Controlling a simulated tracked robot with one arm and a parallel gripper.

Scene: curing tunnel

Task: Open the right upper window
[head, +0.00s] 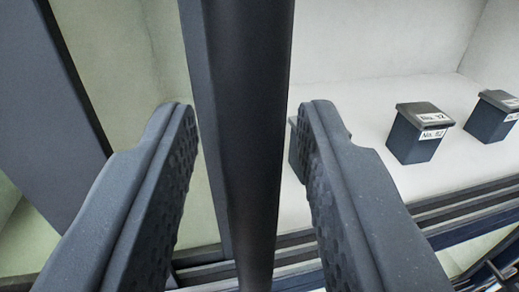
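My gripper (248,106) is open, with one ridged dark finger on each side of a dark upright bar (247,150). Light gaps show between the bar and both fingers, so I see no contact. The bar looks like a handle, and a flat dark upright frame strip (195,60) shows just behind its left side. To the right is a pale compartment (370,40), seemingly behind a window. The window's outer edges are out of view, and I cannot tell whether it is the right upper one or whether it is open.
Two dark lidded boxes with white labels, one (421,133) nearer and one (493,117) at the right edge, stand in the pale compartment. Another dark box is partly hidden behind the right finger. Dark rails (465,203) run along the bottom. A wide dark post (50,110) stands at left.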

